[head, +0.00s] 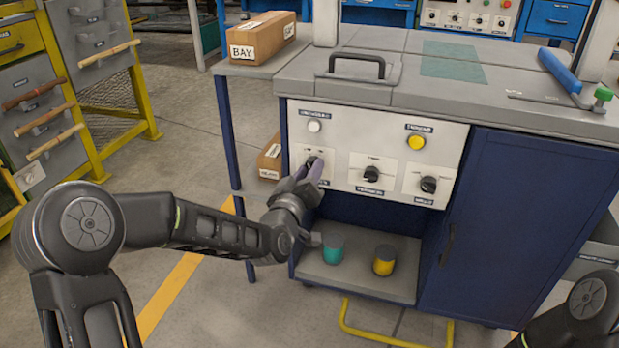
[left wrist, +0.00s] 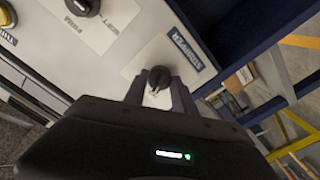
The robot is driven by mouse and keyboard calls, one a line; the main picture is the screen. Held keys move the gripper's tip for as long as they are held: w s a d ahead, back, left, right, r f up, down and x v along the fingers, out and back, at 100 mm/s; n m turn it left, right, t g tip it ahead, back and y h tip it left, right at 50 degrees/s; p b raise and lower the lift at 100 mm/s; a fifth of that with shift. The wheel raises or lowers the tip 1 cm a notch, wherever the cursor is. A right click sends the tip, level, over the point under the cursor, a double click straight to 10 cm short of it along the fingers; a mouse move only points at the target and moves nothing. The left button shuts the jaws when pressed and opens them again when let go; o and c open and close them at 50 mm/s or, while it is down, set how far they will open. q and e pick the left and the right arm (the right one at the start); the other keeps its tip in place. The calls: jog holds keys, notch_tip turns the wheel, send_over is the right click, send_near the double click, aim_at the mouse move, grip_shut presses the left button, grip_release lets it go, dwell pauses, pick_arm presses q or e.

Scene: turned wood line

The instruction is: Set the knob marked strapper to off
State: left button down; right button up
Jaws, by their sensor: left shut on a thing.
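A light control panel (head: 350,150) on the cabinet front carries three black knobs in a row. My left gripper (head: 312,170) is at the leftmost knob and hides much of it and its label. In the left wrist view the left gripper's fingers (left wrist: 160,90) stand on both sides of the black knob (left wrist: 157,77), shut on it. A dark label (left wrist: 188,48) beside it is too blurred to read surely as strapper. The knob's pointer setting is not clear. My right gripper is out of view.
The middle knob (head: 371,174) and right knob (head: 428,185) sit close by on the panel. A white button (head: 314,126) and a yellow button (head: 416,142) are above. A shelf below holds a teal-topped can (head: 333,252) and a yellow one (head: 384,262).

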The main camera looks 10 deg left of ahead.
pick_arm(q)
jog(key=shift+f+n+b, duration=0.1)
jog(key=shift+n+b, duration=0.3)
jog(key=shift+n, duration=0.4)
jog(key=c, duration=1)
grip_release()
jog(key=s, duration=0.2)
jog(key=s+p, duration=0.1)
jog(key=s, duration=0.2)
jog(key=s+p, duration=0.1)
jog(key=s, duration=0.1)
jog(key=shift+s+a, duration=0.25)
jog(key=shift+s, duration=0.15)
